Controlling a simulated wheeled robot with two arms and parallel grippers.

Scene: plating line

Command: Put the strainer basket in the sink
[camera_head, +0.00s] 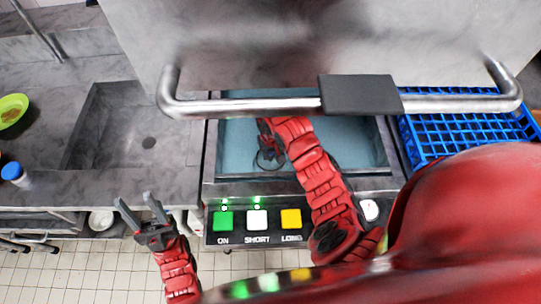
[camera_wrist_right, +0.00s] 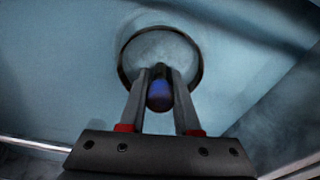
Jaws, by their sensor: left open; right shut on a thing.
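The strainer basket (camera_wrist_right: 160,48) is round with a dark rim and a short dark-blue handle. My right gripper (camera_wrist_right: 160,78) is shut on that handle, with one finger on each side. In the head view the right gripper (camera_head: 266,142) is inside the open dishwasher, and the strainer shows there as a small dark ring (camera_head: 259,164) over the blue-grey floor. I cannot tell whether the strainer touches the floor. The sink (camera_head: 108,138) is a grey basin with a dark drain, on the left. My left gripper (camera_head: 134,200) is open and empty, in front of the counter below the sink.
The raised dishwasher hood (camera_head: 300,35) and its handle bar (camera_head: 250,105) hang above my right arm. A button panel (camera_head: 258,224) runs along the front. A blue rack (camera_head: 440,130) stands right. A green bowl (camera_head: 12,108) and blue-capped container (camera_head: 14,173) sit at far left.

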